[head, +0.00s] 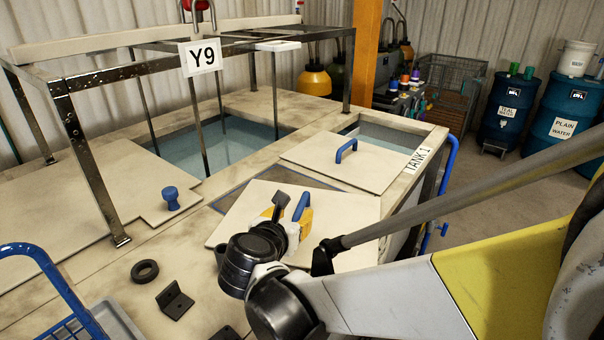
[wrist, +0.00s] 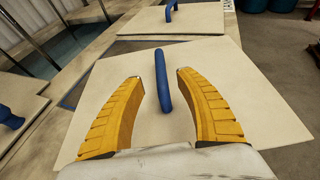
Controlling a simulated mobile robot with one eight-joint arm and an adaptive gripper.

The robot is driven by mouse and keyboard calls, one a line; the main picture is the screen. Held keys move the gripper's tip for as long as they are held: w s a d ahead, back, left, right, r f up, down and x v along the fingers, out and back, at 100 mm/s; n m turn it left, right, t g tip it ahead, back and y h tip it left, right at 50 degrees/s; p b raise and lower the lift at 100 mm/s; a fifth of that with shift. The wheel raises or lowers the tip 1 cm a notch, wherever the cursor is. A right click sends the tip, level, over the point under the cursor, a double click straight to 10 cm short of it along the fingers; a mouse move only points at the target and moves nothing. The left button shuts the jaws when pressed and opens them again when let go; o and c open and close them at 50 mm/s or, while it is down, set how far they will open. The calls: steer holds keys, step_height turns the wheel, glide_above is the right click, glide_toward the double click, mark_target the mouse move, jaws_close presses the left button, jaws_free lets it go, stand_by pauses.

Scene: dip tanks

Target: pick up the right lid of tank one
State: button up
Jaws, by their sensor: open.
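Two pale square lids with blue bar handles lie on the tank marked TANK 1 (head: 418,158). The near lid (head: 345,208) lies under my gripper, and it fills the middle of the wrist view (wrist: 215,75). Its blue handle (wrist: 162,85) stands between my fingertips, and its top also shows in the head view (head: 301,206). My gripper (head: 288,212) has yellow fingers, open on either side of that handle with a gap on both sides. The far lid (head: 372,168), with its own handle (head: 346,150), lies beyond. I cannot tell the exact fingertip height above the near lid.
A blue knob (head: 171,197) sits on another cover. A black ring (head: 145,271) and black bracket (head: 174,300) lie on the near ledge. Blue drums (head: 508,107) stand at back right.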

mark_target(299, 207)
steer(key=b+x, duration=0.2)
steer(key=x, duration=0.5)
steer(key=shift+w+d, duration=0.1)
steer(key=shift+w, duration=0.05)
steer(key=shift+r, duration=0.1)
steer(key=shift+c, duration=0.5)
jaws_close()
